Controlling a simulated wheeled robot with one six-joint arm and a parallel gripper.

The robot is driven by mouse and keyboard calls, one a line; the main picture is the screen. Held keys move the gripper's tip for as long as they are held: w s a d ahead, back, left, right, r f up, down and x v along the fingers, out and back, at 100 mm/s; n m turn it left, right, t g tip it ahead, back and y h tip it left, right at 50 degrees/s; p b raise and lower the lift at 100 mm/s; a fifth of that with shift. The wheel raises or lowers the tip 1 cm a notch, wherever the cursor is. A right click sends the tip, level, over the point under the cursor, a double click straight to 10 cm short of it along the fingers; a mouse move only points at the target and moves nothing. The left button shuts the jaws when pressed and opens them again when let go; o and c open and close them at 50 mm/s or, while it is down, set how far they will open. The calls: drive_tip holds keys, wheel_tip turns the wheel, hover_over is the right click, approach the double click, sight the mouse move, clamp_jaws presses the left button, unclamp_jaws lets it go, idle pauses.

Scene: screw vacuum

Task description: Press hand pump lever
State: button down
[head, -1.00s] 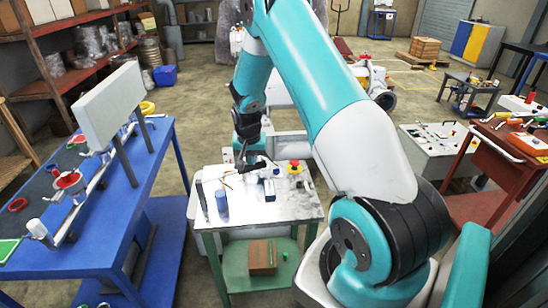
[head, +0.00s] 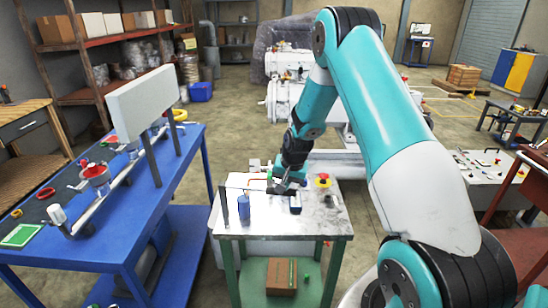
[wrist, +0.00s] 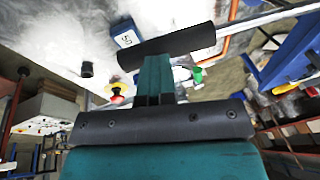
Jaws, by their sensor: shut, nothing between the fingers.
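A lever with a black cylindrical grip (wrist: 165,45) and a pale rod (wrist: 265,20) crosses the upper part of the wrist view. My gripper (wrist: 154,60) is shut and empty, its teal fingers pointing at the grip. The fingertips meet or overlap the grip in the picture; I cannot tell whether they touch it. In the head view my gripper (head: 284,184) is low over the small table (head: 325,220), among the small parts there. The lever is too small to make out clearly in that view, and the pump body is hard to tell apart.
On the small table stand a blue bottle (head: 243,207), a dark upright rod (head: 224,206) and a red-and-yellow button (head: 322,181). A brown box (head: 281,276) lies on its lower shelf. A blue workbench (head: 130,220) is at the left.

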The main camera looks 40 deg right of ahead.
drive_tip(key=shift+s+a+f, duration=0.1)
drive_tip(key=shift+s+f, duration=0.1)
drive_tip(key=shift+f, duration=0.15)
drive_tip(key=r+p, duration=0.1)
drive_tip(key=r, duration=0.1)
drive_tip(key=d+r+p, duration=0.1)
drive_tip(key=r+p, duration=0.1)
drive_tip(key=r, duration=0.1)
drive_tip(key=shift+w+d+r, duration=0.1)
drive_tip(key=shift+w+r, duration=0.1)
drive_tip(key=s+d+b+v, duration=0.1)
drive_tip(key=b+v, duration=0.1)
drive_tip(key=v, duration=0.7)
drive_tip(key=shift+f, duration=0.2)
drive_tip(key=shift+d, duration=0.1)
